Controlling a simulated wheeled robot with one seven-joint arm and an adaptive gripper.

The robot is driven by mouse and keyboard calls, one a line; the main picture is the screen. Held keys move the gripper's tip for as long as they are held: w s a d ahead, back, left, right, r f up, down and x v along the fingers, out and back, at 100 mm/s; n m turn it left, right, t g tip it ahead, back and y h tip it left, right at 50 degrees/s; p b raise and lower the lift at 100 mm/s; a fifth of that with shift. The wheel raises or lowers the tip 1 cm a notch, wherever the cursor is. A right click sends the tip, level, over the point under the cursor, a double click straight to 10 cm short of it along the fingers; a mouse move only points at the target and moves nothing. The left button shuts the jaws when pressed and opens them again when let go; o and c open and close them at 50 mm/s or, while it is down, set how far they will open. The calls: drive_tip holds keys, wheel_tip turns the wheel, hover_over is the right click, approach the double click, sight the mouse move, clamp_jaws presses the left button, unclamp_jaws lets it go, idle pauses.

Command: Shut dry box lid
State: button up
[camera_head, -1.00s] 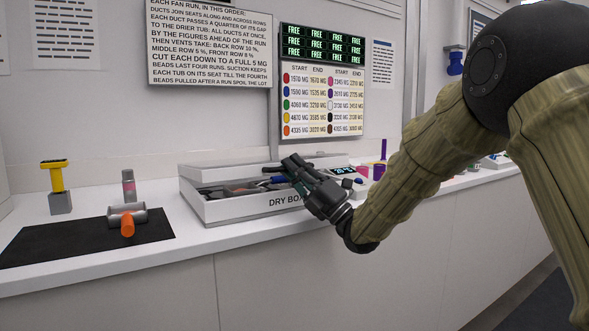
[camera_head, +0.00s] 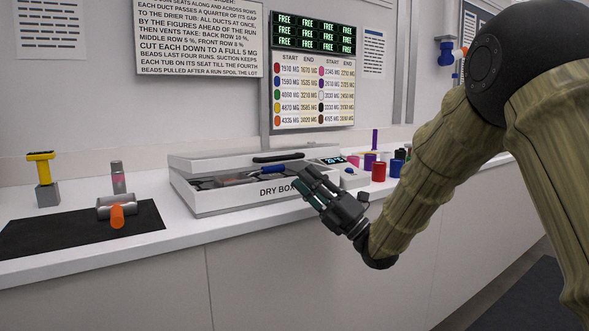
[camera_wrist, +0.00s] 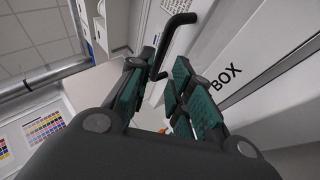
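The white dry box (camera_head: 228,203) stands on the counter, with its name in black on the front wall. Its white lid (camera_head: 205,161) is raised, leaving a gap above the front wall through which dark contents and a blue item show. The lid has a black bar handle (camera_head: 278,157), which also shows in the wrist view (camera_wrist: 180,22). My gripper (camera_head: 312,184) is by the box's front right corner, lower than the handle and to its right. In the wrist view its green-padded fingers (camera_wrist: 164,75) are apart, and the handle appears beyond the fingertips.
On the left, a black mat (camera_head: 60,235) bears a metal cylinder with an orange part (camera_head: 117,214). The counter's front edge runs close below the box.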

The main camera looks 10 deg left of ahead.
drive_tip(key=shift+v, duration=1.9)
drive_tip(key=shift+c, duration=0.5)
drive_tip(key=shift+r, duration=0.1)
drive_tip(key=c, duration=0.4)
drive_tip(key=r+m+t+p, duration=0.1)
drive_tip(key=p, duration=0.1)
drive_tip(key=w+r+m+t+h+p, duration=0.1)
drive_tip(key=m+p, duration=0.1)
drive_tip(key=r+m+t+h+p, duration=0.1)
drive_tip(key=m+p, duration=0.1)
drive_tip(key=shift+w+d+t, duration=0.15)
drive_tip(key=shift+d+t, duration=0.15)
clamp_jaws()
drive_tip(key=s+a+r+m+h+p, duration=0.15)
drive_tip(key=r+m+h+p, duration=0.45)
drive_tip(key=p, duration=0.7)
drive_tip(key=s+r+m+h+p, duration=0.2)
drive_tip(key=s+r+m+p, duration=0.1)
drive_tip(key=m+p, duration=0.8)
drive_tip(key=s+r+m+h+p, duration=0.3)
drive_tip(key=r+m+p, duration=0.2)
drive_tip(key=p, duration=1)
drive_tip(key=w+a+f+p, duration=0.6)
drive_tip(key=w, duration=0.2)
drive_tip(key=shift+a+h, duration=0.3)
drive_tip(key=shift+a, duration=0.05)
